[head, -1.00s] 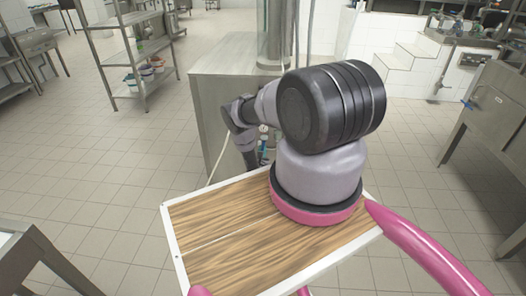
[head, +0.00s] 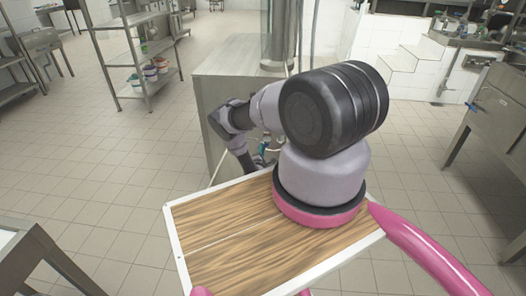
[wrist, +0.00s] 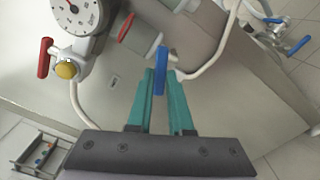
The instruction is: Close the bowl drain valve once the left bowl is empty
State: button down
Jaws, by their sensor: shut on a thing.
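In the wrist view, my gripper (wrist: 160,78) has two teal fingers, shut on a blue valve handle (wrist: 161,60) that stands between their tips. The handle sits beside a grey pipe fitting, with a pale bent tube close by. I cannot tell from its angle how far the valve is open. In the head view, my gripper is mostly hidden behind my arm, low against the side of the steel cabinet (head: 225,105). The left bowl and its contents cannot be made out in either view.
The wrist view shows a dial gauge (wrist: 80,12), a red lever (wrist: 45,57), a yellow knob (wrist: 66,70), a second red handle (wrist: 126,27) and another blue-handled valve (wrist: 300,46) near my gripper. A shelf rack (head: 135,55) stands left. The tiled floor between is clear.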

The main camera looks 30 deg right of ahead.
jog(key=m, duration=0.5)
jog(key=shift+a+r, duration=0.15)
jog(key=shift+r, duration=0.25)
jog(key=shift+m, duration=0.4)
jog(key=c, duration=0.8)
grip_release()
jog(key=shift+r, duration=0.1)
jog(key=v, duration=1)
jog(key=shift+s+a, duration=0.25)
jog(key=shift+s, duration=0.05)
jog(key=shift+w, duration=0.1)
